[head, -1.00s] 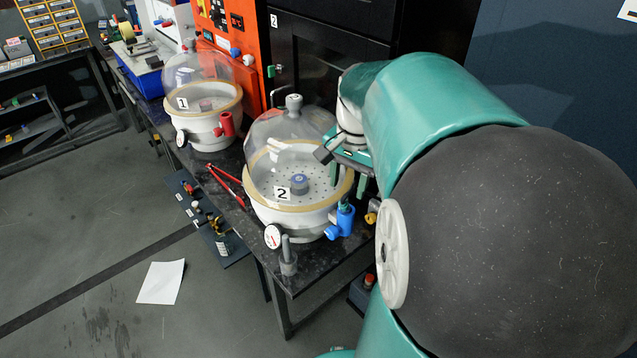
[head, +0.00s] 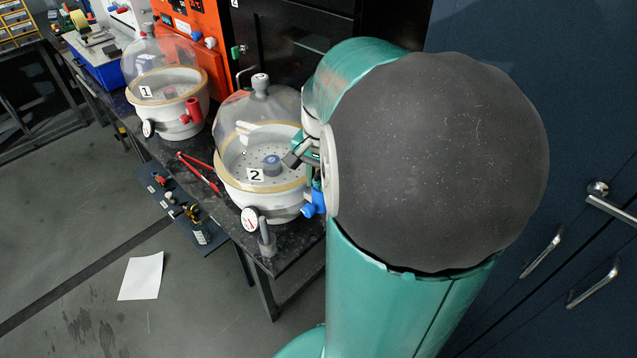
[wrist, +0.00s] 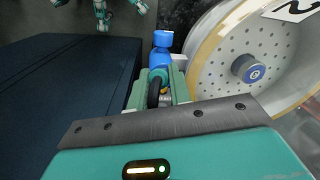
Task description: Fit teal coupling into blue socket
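The teal coupling (wrist: 157,75), with a dark hose-like part behind it, lies between the two green fingers of my gripper (wrist: 161,78) in the wrist view. Its far end is right at the blue socket (wrist: 161,57); I cannot tell whether it is inside or only against it. The fingers are apart, one on each side of the coupling; whether they press on it is not clear. In the head view the blue socket (head: 315,203) shows at the right side of vessel 2, partly behind my arm. My fingers and the coupling are mostly hidden there.
Vessel 2 (head: 232,178), with a clear dome, stands close beside my gripper. A gauge (head: 250,220) and a grey post (head: 266,237) are at the bench's front corner. Red pliers-like handles (head: 198,172) lie between vessel 2 and vessel 1 (head: 168,117). Dark cabinets stand at right.

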